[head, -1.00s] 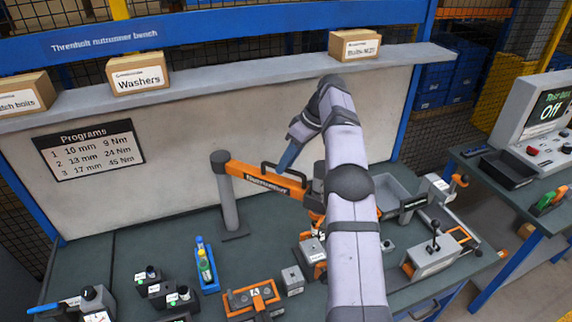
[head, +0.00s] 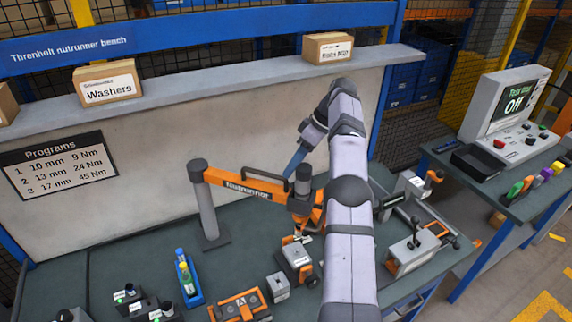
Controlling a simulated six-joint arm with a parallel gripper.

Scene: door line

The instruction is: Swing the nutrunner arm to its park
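The orange nutrunner arm (head: 245,184), lettered "Nutrunner", reaches right from a grey post (head: 208,212) at the back of the bench. A dark handle (head: 258,174) stands on top of it. Its right end carries a dark and orange tool head (head: 302,196), partly hidden behind my arm. My gripper (head: 289,175), blue and narrow, points down and left at the right end of the handle. I cannot tell whether it touches the handle or whether its fingers are open. No part marked as a park can be made out.
Below the tool head are a grey-and-orange fixture (head: 297,257), a small metal block (head: 278,287) and an orange tray (head: 240,306). A blue bottle holder (head: 188,277) is left. A lever fixture (head: 413,250) is right. The back panel shows a program sign (head: 60,165).

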